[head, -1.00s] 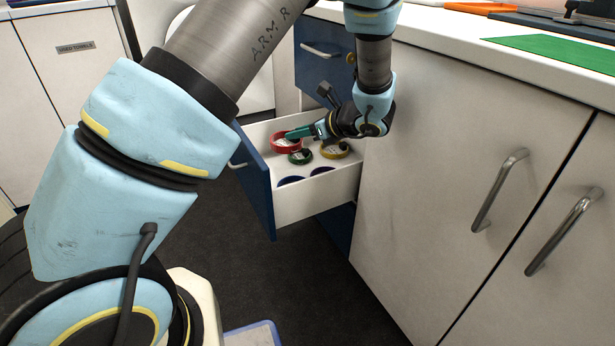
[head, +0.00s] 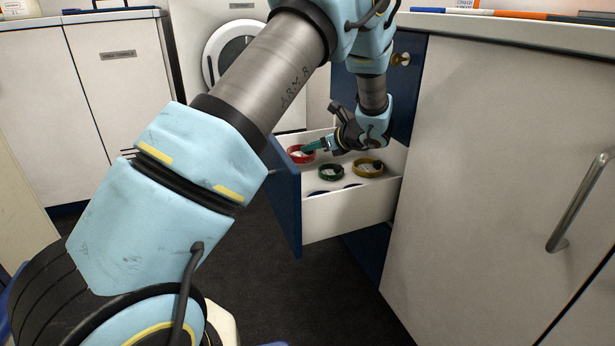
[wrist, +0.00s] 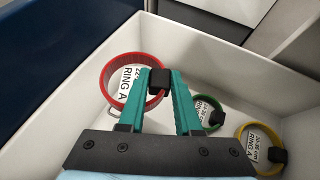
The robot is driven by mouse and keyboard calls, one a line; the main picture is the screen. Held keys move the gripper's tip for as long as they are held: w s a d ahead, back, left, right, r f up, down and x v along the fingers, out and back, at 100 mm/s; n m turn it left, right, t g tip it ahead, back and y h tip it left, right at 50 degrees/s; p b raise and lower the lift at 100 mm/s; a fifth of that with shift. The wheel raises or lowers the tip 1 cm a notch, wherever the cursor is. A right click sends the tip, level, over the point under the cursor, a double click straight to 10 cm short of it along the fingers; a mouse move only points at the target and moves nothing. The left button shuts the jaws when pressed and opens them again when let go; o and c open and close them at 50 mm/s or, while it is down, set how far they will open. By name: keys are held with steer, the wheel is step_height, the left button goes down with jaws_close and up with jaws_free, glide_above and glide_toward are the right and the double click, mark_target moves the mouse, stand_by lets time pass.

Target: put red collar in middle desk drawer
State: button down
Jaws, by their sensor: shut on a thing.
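The red collar (head: 293,156) is a ring with a black block on it. It is inside the open drawer (head: 350,218), towards its blue front. In the wrist view, my gripper (wrist: 159,77) has its teal fingers on either side of the black block of the red collar (wrist: 107,72), shut on it. My gripper also shows in the head view (head: 309,148), reaching down into the drawer. I cannot tell whether the collar touches the drawer floor. Blue panels show above and below this drawer.
A green collar (head: 320,173) and a yellow collar (head: 356,170) lie in the same drawer, with dark blue rings partly hidden by its near wall. A cabinet door (head: 480,150) with a metal handle stands at right. Dark floor (head: 330,300) in front is clear.

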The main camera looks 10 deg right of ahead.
glide_above(307, 180)
steer(key=f+b, duration=0.1)
steer(key=f, duration=0.2)
steer(key=f+b, duration=0.2)
steer(key=f, duration=0.2)
steer(key=shift+w+a, duration=0.1)
steer(key=shift+a, duration=0.1)
steer(key=shift+f+b, duration=0.85)
steer(key=shift+f, duration=1.65)
steer(key=shift+f, duration=0.15)
steer(key=c, duration=0.6)
jaws_free()
steer(key=shift+s+d+r, duration=0.2)
steer(key=shift+s+r, duration=0.05)
steer(key=shift+r, duration=0.15)
steer(key=p+v, duration=0.2)
steer(key=v, duration=0.3)
steer(key=shift+s+d+r, duration=0.1)
steer(key=shift+s+r, duration=0.05)
steer(key=shift+s+d+r, duration=0.2)
steer(key=shift+s+d, duration=0.05)
steer(key=shift+s, duration=0.3)
